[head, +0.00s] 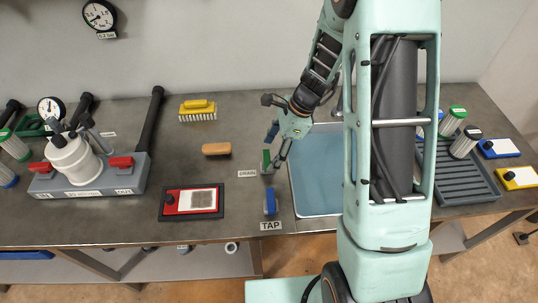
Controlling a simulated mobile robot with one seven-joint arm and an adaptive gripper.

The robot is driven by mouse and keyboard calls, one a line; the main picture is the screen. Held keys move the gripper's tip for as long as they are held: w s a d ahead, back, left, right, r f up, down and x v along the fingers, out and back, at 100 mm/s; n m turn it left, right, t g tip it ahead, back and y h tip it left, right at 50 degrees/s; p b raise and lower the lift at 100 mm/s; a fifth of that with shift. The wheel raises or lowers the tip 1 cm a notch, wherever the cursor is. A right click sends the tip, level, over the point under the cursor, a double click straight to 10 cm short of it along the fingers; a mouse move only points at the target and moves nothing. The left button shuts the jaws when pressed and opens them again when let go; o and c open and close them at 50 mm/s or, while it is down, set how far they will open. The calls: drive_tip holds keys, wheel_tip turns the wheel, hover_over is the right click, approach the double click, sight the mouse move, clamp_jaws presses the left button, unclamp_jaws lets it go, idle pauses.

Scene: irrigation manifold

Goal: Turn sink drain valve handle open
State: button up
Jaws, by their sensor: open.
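The sink drain valve handle (266,159) is a small green upright handle at the left edge of the sink (293,203), beside the "DRAIN" label (247,173). My gripper (277,158) reaches down from the upper right, its fingers close to the right side of the green handle. The fingers are open. I cannot tell whether they touch the handle or whether it lies between them. Part of the sink is hidden behind my arm.
A blue handle (270,203) stands in front, above the "TAP" label (270,226). A wooden block (216,149), a yellow brush (198,109) and a red-framed panel (192,201) lie to the left. A grey ribbed tray (455,172) is right of my arm.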

drive_tip(key=shift+x, duration=1.1)
drive_tip(key=c, duration=1.2)
drive_tip(key=shift+o, duration=0.2)
